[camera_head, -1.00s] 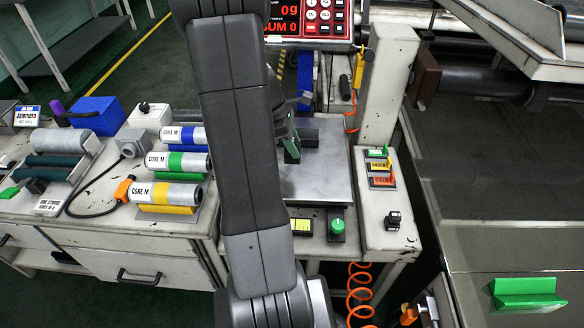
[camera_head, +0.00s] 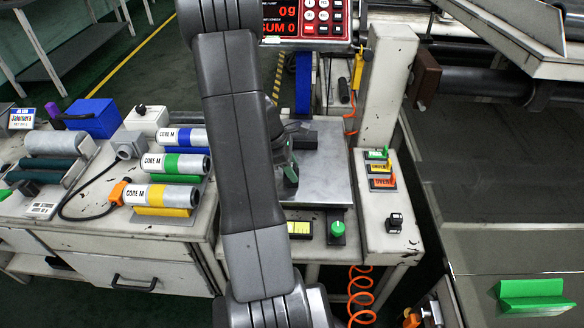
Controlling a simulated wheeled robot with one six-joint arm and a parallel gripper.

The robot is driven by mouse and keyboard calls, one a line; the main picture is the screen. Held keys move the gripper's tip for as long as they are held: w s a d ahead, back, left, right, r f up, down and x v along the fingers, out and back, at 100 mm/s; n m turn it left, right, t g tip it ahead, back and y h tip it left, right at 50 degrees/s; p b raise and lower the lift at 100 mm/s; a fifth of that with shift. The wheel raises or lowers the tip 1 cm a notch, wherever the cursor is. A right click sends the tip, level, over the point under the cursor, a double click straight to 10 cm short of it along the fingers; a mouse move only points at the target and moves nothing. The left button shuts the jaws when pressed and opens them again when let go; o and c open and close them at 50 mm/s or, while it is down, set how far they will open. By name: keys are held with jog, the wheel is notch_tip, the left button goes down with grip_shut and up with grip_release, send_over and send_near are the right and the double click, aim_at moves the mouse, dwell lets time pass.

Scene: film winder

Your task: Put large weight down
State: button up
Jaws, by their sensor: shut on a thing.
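My gripper (camera_head: 289,172) is partly in view beside my dark arm, over the left part of the steel scale plate (camera_head: 325,184). It is shut on the large weight, but my arm hides the jaws and most of what they hold. I cannot tell whether the weight touches the plate. A dark block (camera_head: 305,139) shows at the back of the plate, just beyond my gripper.
Core rolls with blue, green (camera_head: 176,164) and yellow bands lie on the left bench. A green knob (camera_head: 337,229) and a button post (camera_head: 381,168) stand in front and right of the plate. A red-digit display (camera_head: 307,18) is behind.

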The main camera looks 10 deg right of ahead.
jog(key=o, duration=1.3)
jog(key=shift+f, duration=0.1)
jog(key=shift+o, duration=0.2)
jog(key=s+p+v, duration=0.1)
jog(key=p+v, duration=0.2)
jog(key=v, duration=0.9)
jog(key=shift+w, duration=0.45)
